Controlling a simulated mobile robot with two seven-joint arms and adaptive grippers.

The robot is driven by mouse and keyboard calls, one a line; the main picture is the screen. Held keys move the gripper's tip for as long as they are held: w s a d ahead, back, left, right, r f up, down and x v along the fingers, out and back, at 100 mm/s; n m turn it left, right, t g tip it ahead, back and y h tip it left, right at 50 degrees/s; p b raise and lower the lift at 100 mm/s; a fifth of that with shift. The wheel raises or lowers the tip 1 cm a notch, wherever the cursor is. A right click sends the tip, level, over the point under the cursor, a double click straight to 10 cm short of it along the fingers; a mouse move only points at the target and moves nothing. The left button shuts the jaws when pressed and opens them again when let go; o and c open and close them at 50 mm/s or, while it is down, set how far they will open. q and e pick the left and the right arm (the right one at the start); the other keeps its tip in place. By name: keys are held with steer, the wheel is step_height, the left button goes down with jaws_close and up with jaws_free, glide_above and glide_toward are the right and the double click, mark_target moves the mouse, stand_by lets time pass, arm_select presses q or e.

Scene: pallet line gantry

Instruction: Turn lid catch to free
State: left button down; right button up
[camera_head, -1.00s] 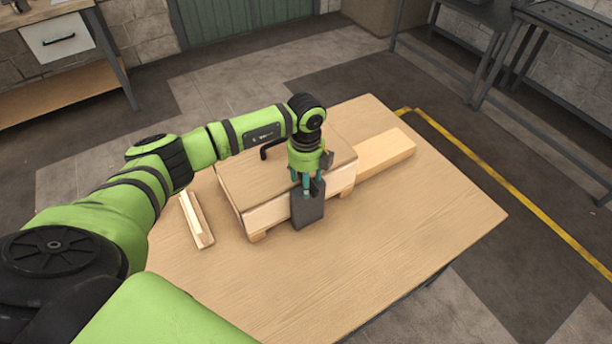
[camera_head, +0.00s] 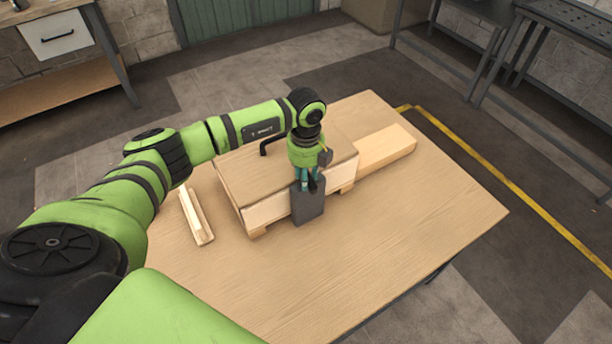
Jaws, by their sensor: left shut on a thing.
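A low wooden box (camera_head: 268,213) stands on the table, with a flat lid (camera_head: 243,176) on top and a black handle (camera_head: 270,146) on the lid. A dark grey plate (camera_head: 309,211) stands upright at the box's front face. My left gripper (camera_head: 308,188) points down at the front edge of the lid, right at the top of this plate. Its fingers are close together and shut on the lid catch, which they mostly hide. I cannot make out the catch's exact angle. The lid lies flat and closed. My right gripper is out of view.
A pale wooden block (camera_head: 388,150) lies behind the box to the right. A narrow wooden piece (camera_head: 197,218) lies to its left. The table's (camera_head: 400,215) front and right are clear. A workbench with a drawer (camera_head: 55,35) stands back left, dark metal racks back right.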

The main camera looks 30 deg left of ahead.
arm_select(q)
steer(key=m+b, duration=0.2)
steer(key=m, duration=0.1)
steer(key=shift+a+f, duration=0.1)
steer(key=shift+f, duration=0.1)
steer(key=m+b, duration=0.2)
steer(key=m, duration=0.1)
steer(key=m+b, duration=0.2)
steer(key=shift+w+m, duration=0.2)
steer(key=shift+m, duration=0.2)
steer(key=m+b, duration=0.3)
steer(key=m, duration=0.1)
steer(key=shift+w, duration=0.1)
steer(key=shift+w+r+m+b, duration=0.15)
steer(key=shift+m+b, duration=1)
steer(key=shift+m, duration=0.95)
steer(key=c, duration=0.9)
jaws_free()
steer(key=shift+r, duration=0.1)
